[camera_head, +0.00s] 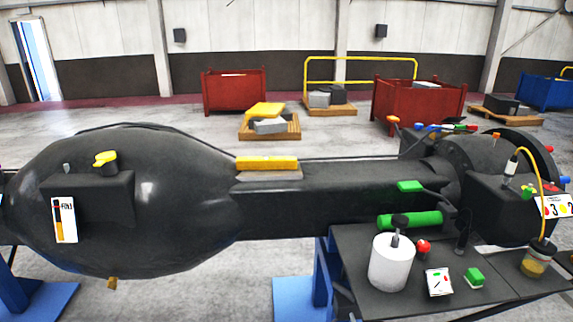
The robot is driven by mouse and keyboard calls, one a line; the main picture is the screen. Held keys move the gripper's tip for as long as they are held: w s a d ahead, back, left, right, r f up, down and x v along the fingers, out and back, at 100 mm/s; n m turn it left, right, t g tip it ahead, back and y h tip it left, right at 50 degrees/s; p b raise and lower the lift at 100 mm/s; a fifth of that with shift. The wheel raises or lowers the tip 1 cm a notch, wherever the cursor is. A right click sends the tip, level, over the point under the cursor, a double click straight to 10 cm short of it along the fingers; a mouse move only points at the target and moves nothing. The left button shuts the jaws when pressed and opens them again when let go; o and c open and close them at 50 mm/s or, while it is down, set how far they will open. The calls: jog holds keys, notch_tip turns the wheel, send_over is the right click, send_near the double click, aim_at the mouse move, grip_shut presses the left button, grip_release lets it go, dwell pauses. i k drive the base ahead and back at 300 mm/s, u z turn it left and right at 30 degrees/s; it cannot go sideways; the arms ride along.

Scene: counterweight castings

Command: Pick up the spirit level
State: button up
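A yellow bar (267,162) that looks like the spirit level lies flat near the middle of the view. It rests on a grey strip (268,176) on top of the large black casting (190,200), where the bulging left part meets the narrower shaft. Its upper side is uncovered and nothing touches it from above. I see no vial or marking on it at this size. My gripper does not show in this view.
A dark side table (400,305) at the front right holds a white canister (391,262), a green cylinder (410,220) and a jar (536,258) with a yellow tube. Red bins (234,92) and pallets stand on the floor behind. Space above the shaft is clear.

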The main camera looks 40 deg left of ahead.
aim_at(263, 163)
jog(key=z, duration=0.3)
jog(key=k, duration=1.2)
jog(key=u, duration=0.75)
jog(key=i, duration=1.05)
jog(key=u, duration=0.05)
